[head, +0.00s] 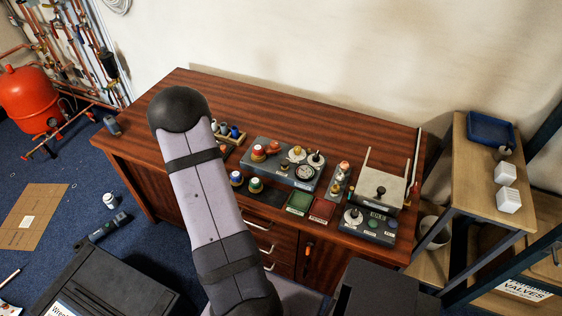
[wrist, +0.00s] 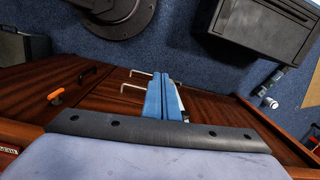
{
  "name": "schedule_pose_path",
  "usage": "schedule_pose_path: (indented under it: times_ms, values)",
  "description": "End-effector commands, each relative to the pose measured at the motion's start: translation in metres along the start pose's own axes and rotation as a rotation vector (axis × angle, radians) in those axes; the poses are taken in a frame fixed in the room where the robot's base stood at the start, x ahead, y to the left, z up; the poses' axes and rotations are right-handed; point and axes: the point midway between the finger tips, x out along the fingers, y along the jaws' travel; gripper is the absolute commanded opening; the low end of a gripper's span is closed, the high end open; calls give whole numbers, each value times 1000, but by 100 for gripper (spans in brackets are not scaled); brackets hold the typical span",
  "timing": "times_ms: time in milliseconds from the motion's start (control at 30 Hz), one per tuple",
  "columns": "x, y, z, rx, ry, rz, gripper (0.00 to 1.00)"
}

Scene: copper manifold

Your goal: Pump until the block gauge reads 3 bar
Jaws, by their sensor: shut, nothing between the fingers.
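The long grey block (head: 281,171) lies on the wooden desk, with red, orange and white-and-black knobs on it. A small round gauge (head: 305,171) sits on it; its reading is too small to tell. A beige box (head: 379,184) with a black knob and upright rods stands to the right; I cannot tell whether it is the pump. My gripper (wrist: 160,76) has blue fingers, shut together and empty, in front of the desk's drawer side in the wrist view. In the head view my arm hides it and part of the desk.
A grey control panel (head: 367,226) lies at the desk's right front. Green (head: 299,202) and red (head: 322,209) trays lie before the block. Drawer handles (wrist: 132,88) stick out near my fingers. A shelf (head: 462,172) stands right. The desk's back (head: 290,112) is clear.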

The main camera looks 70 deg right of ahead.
Motion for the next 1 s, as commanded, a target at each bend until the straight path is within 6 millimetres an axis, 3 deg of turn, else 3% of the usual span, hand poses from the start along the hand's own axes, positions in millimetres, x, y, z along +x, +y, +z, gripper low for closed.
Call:
schedule_pose_path:
  times_ms: [233, 467, 733, 1000]
  values:
    - [10, 29, -23, 115, 234, -17, 0]
    - [-14, 61, -65, 179, 520, -2, 0]
    - [-76, 97, -117, 194, 894, 52, 0]
    - [-148, 105, -156, 159, 1223, 89, 0]
